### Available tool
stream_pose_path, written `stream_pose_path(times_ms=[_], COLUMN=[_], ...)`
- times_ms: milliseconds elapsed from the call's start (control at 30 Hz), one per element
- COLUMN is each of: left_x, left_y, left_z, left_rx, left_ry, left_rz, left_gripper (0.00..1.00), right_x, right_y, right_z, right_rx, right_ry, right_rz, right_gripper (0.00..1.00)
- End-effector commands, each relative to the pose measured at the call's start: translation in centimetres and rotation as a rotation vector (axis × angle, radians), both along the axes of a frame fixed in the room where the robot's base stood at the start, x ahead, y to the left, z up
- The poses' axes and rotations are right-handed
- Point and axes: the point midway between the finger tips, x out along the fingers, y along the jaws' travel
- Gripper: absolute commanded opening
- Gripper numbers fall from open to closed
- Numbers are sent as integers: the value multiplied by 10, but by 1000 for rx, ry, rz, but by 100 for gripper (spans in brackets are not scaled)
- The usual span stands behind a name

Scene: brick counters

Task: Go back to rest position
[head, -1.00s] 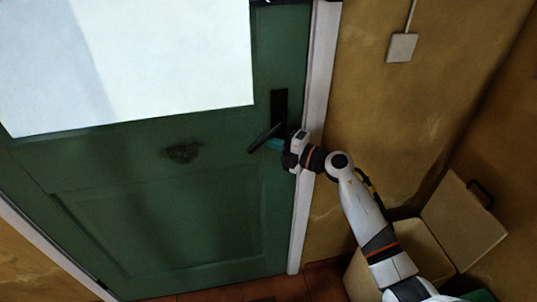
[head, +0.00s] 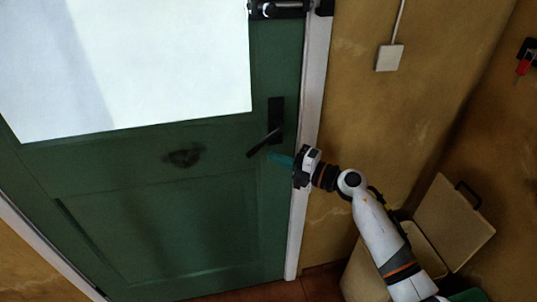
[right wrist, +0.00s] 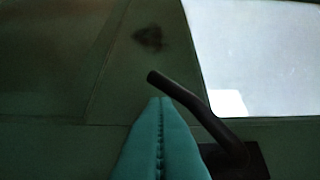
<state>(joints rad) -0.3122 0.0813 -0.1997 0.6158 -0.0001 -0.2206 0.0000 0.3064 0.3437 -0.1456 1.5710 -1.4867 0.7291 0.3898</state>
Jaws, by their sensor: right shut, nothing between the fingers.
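My right gripper (head: 272,156) comes in from the lower right in the head view. Its teal fingers are shut with nothing between them. They are just below and to the right of the black lever handle (head: 262,143) on the green door (head: 180,215). In the right wrist view the shut fingertips (right wrist: 161,98) point up the picture and the handle (right wrist: 185,98) shows close beside and beyond them. Whether they touch the handle is hard to tell. The handle slopes down to the left in the head view. My left gripper is not in view.
A bright pane (head: 130,65) fills the upper door. A white frame (head: 306,150) edges it at the right. The yellow wall (head: 350,110) carries a white switch (head: 389,58). A bin with a raised lid (head: 445,225) stands at the lower right, behind my right arm.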

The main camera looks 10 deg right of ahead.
Motion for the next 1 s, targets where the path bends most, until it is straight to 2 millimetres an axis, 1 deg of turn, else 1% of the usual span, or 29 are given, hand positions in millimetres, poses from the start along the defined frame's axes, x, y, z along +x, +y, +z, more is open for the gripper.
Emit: stream_pose_path(times_ms=[33, 100, 300, 400, 500, 633, 700, 767, 867, 900, 967, 1000], left_x=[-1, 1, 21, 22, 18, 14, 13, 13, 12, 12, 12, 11], left_y=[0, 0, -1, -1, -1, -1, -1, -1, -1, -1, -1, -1], left_z=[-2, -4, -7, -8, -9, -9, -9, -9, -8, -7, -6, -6], left_rx=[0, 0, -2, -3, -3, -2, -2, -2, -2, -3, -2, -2], left_ry=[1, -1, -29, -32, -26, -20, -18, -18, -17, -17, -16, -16], left_rz=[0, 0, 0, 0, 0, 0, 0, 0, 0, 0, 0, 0], left_gripper=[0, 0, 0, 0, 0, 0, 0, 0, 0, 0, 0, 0], right_x=[-7, -15, -39, -47, -51, -53, -51, -48, -43, -43, -46, -52], right_y=[-7, -16, -39, -46, -51, -52, -54, -58, -71, -78, -90, -97], right_z=[-3, -3, -3, -3, -3, -3, -10, -26, -76, -102, -146, -176], right_rx=[-4, -4, -3, -2, -1, 3, 29, 84, 225, 288, 377, 430], right_ry=[2, 2, 3, 3, 4, 4, 24, 66, 186, 247, 346, 412], right_rz=[-2, -1, 1, 2, 1, 1, -13, -44, -148, -205, -303, -370], right_gripper=[0, 0, 0, 0, 0, 0, 0, 0, 0, 0, 0, 0])
